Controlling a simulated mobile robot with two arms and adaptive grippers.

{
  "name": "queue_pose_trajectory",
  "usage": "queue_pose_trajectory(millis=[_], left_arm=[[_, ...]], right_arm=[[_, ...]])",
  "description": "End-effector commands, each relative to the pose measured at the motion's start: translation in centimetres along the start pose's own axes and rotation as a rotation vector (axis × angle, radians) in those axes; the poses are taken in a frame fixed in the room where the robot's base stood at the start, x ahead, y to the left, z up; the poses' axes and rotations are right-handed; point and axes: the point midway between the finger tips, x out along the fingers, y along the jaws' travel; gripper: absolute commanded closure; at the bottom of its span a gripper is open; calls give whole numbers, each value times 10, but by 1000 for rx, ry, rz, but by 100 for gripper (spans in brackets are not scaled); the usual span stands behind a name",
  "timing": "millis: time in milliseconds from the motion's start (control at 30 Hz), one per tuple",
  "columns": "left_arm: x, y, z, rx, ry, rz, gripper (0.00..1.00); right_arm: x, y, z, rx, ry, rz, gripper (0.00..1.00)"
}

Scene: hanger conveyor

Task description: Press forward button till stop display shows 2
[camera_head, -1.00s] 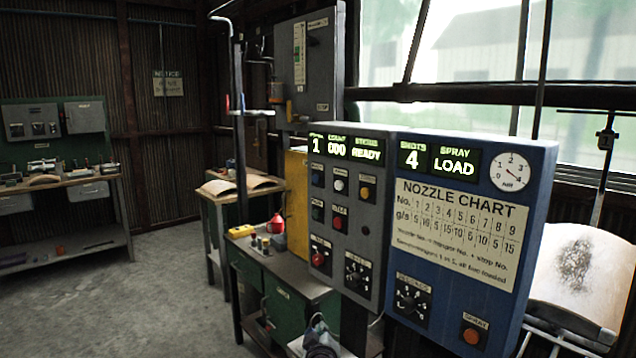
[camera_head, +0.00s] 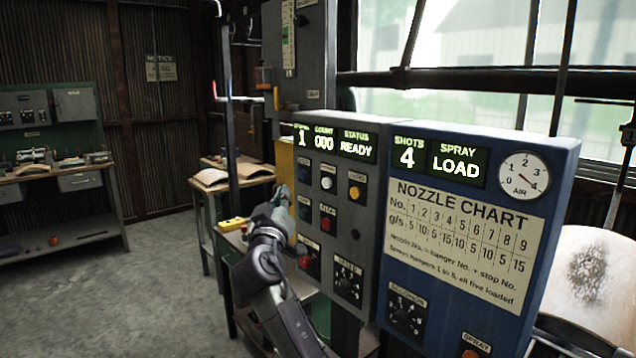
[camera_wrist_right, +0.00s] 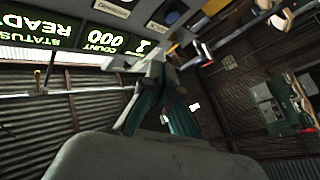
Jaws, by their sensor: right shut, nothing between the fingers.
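The grey control panel (camera_head: 341,215) shows a stop display (camera_head: 302,137) reading 1, a count of 000 and status READY. Its buttons include a dark blue one (camera_head: 303,172) at top left, a white one (camera_head: 327,183), a yellow one (camera_head: 354,192) and a red one (camera_head: 327,222). Their small labels are too blurred to read, so I cannot tell which is forward. My right gripper (camera_head: 281,194) is shut and empty, just left of the panel's left button column; contact cannot be told. In the right wrist view its fingers (camera_wrist_right: 160,78) point toward the panel's underside-up image. My left gripper is out of view.
The blue spray panel (camera_head: 474,230) stands right of the grey one, showing 4 shots and LOAD. A red lower button (camera_head: 305,262) and a rotary knob (camera_head: 348,285) sit low on the grey panel. A workbench (camera_head: 60,178) stands far left; open floor lies between.

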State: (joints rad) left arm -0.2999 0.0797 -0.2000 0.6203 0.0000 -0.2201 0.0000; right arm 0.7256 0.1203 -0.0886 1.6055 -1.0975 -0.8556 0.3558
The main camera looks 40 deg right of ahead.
Motion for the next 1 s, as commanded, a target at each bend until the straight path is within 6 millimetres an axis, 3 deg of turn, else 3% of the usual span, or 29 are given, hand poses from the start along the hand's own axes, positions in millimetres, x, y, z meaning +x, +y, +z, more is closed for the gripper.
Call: queue_pose_trajectory(millis=[367,800,1000], left_arm=[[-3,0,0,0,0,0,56],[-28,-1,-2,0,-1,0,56],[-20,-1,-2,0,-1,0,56]], right_arm=[[4,2,2,-2,-1,-1,100],[43,32,30,-5,-1,-1,100],[56,40,42,-1,0,-2,100]])
